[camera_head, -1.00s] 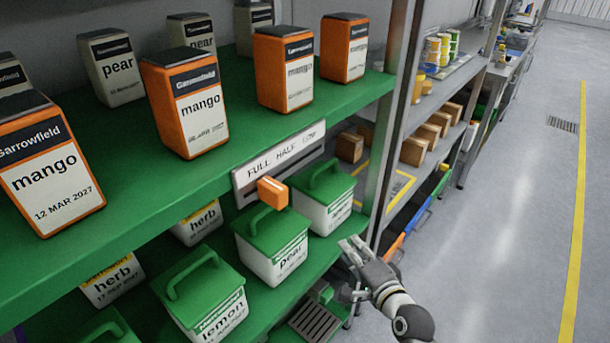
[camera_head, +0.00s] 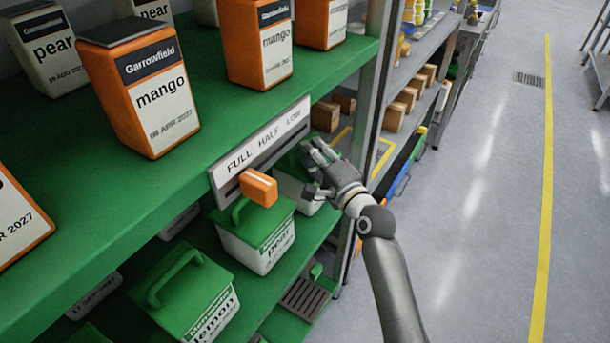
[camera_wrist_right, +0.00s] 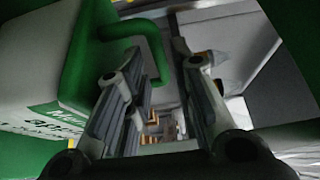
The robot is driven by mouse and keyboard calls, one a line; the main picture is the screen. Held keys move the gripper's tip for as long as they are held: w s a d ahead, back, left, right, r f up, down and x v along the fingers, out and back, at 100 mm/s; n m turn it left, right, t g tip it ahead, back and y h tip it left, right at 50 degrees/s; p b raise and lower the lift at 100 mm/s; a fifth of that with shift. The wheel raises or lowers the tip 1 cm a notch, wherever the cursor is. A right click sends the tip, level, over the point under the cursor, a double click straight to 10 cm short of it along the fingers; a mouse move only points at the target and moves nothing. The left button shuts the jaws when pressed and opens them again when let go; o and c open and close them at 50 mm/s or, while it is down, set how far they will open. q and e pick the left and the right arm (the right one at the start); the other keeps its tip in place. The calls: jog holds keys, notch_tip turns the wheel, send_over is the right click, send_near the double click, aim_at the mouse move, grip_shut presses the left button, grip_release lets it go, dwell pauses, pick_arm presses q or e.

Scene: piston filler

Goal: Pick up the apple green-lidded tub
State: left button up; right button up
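The apple green-lidded tub (camera_head: 298,193) stands at the far end of the lower green shelf, white with a green lid. My right gripper (camera_head: 313,165) is in front of it in the head view and hides much of its lid and handle. In the right wrist view the tub (camera_wrist_right: 38,62) fills the left side, with its green handle (camera_wrist_right: 148,38) and part of a label starting "app". My left gripper is not in view.
Pear (camera_head: 268,252) and lemon (camera_head: 205,305) green-lidded tubs stand nearer on the lower shelf. An orange slider (camera_head: 259,188) juts from the FULL HALF LOW plate (camera_head: 240,165). Mango containers (camera_head: 160,110) stand on the upper shelf. The aisle floor (camera_head: 470,220) is clear.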

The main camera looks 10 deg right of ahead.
jog(key=x, duration=0.3)
jog(key=shift+w, duration=0.25)
grip_shut()
jog(key=shift+r, duration=0.3)
